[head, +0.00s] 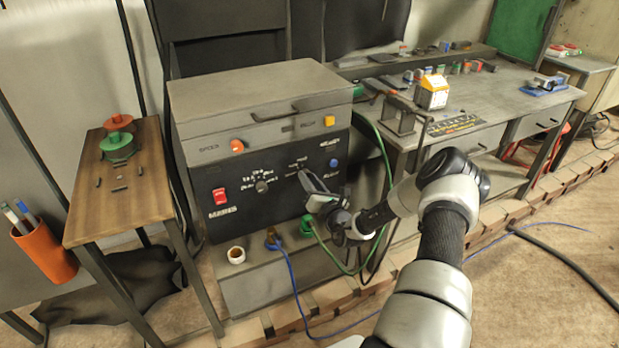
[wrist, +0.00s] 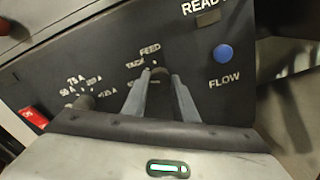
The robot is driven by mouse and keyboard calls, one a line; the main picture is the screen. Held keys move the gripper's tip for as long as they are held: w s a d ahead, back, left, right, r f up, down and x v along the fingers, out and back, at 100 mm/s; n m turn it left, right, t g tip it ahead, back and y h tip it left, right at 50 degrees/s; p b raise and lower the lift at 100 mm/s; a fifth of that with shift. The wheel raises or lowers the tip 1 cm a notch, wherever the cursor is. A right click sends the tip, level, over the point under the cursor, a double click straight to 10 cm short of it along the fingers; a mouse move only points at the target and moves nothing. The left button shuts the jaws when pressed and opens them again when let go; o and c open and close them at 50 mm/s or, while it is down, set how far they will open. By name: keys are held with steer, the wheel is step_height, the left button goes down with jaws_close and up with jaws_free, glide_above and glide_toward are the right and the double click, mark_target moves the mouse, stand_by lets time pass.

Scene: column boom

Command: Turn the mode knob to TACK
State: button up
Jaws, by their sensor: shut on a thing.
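The welding machine's black front panel (head: 235,190) faces me in the head view. My gripper (head: 305,178) reaches its right half. In the wrist view my gripper (wrist: 160,80) has its two grey fingers closed on the sides of the small dark mode knob (wrist: 157,72). The label FEED (wrist: 150,49) stands above the knob and TACK (wrist: 134,64) at its upper left. Other lettering around it is partly hidden by the fingers. Which mark the knob points to cannot be told. In the head view my gripper hides the knob.
Left of the mode knob is another knob (wrist: 84,101) with ampere marks, then a red switch (wrist: 33,117). A blue FLOW button (wrist: 222,53) is to the right. Green (head: 330,260) and blue (head: 290,278) cables hang below.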

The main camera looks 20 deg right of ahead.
steer(key=m+p, duration=0.1)
steer(key=m, duration=0.3)
steer(key=shift+m+p, duration=0.3)
stand_by(0.3)
steer(key=o, duration=1.1)
steer(key=shift+c, duration=0.2)
steer(key=s+p, duration=0.2)
steer(key=s, duration=1.5)
steer(key=shift+s+r, duration=0.15)
steer(key=shift+s, duration=0.1)
steer(key=shift+d, duration=0.15)
